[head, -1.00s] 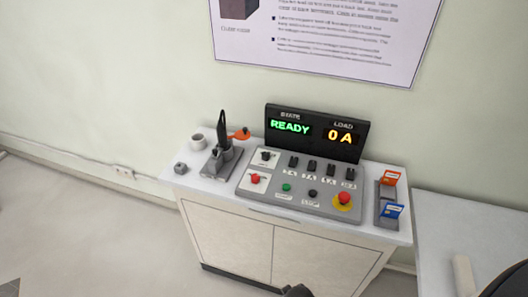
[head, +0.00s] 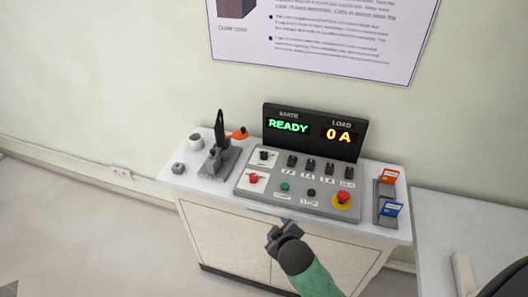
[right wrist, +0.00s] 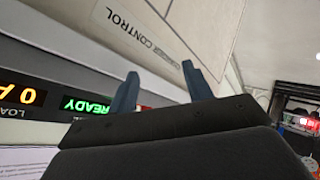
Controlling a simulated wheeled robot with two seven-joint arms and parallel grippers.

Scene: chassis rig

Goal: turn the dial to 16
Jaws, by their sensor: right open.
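The grey control panel (head: 297,188) sits on the white cabinet. A small black knob on a white plate (head: 264,156), which looks like the dial, is at its upper left; its markings are too small to read. A red knob (head: 254,178) sits on another white plate below it. The display (head: 312,132) shows READY and 0 A. My right gripper (head: 279,231) is open and empty, in front of the cabinet and short of the panel. Its two fingers stand apart in the right wrist view (right wrist: 161,88). My left gripper is not in view.
Several black switches (head: 311,165), a green button (head: 285,187), a black button (head: 311,193) and a red mushroom button (head: 343,197) share the panel. A black lever (head: 219,130) stands left, beside a cup (head: 196,141). A card holder (head: 384,190) stands right.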

